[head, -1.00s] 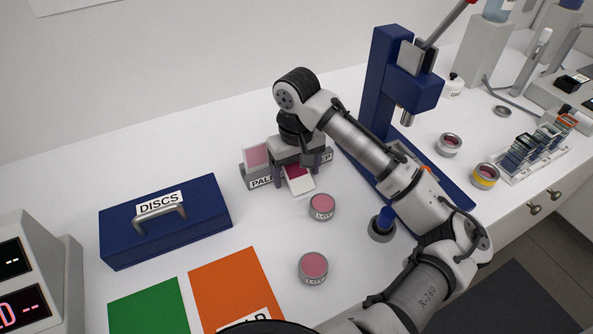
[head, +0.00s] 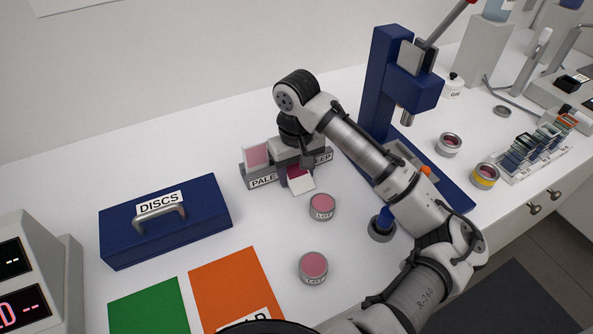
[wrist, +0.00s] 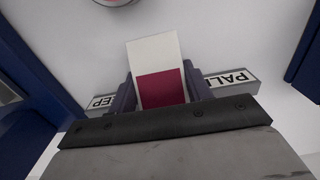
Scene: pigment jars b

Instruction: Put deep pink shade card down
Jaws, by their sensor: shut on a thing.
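The deep pink shade card (head: 301,183) is white with a deep pink patch. In the wrist view the card (wrist: 158,72) stands between the two fingers, its white part reaching out beyond them. My gripper (wrist: 158,92) is shut on it. In the head view my gripper (head: 297,168) is at the grey card holder, which is labelled PALE (head: 263,182) on the left and a partly hidden word ending in EP on the right. A pale pink card (head: 256,155) stands at the PALE end. I cannot tell whether the held card touches the holder or the table.
Two pink jars, one (head: 322,207) close in front of the holder and one (head: 313,267) nearer, stand on the white table. A blue DISCS box (head: 165,225) is at left. A blue press (head: 385,85) stands right of my gripper, behind my arm.

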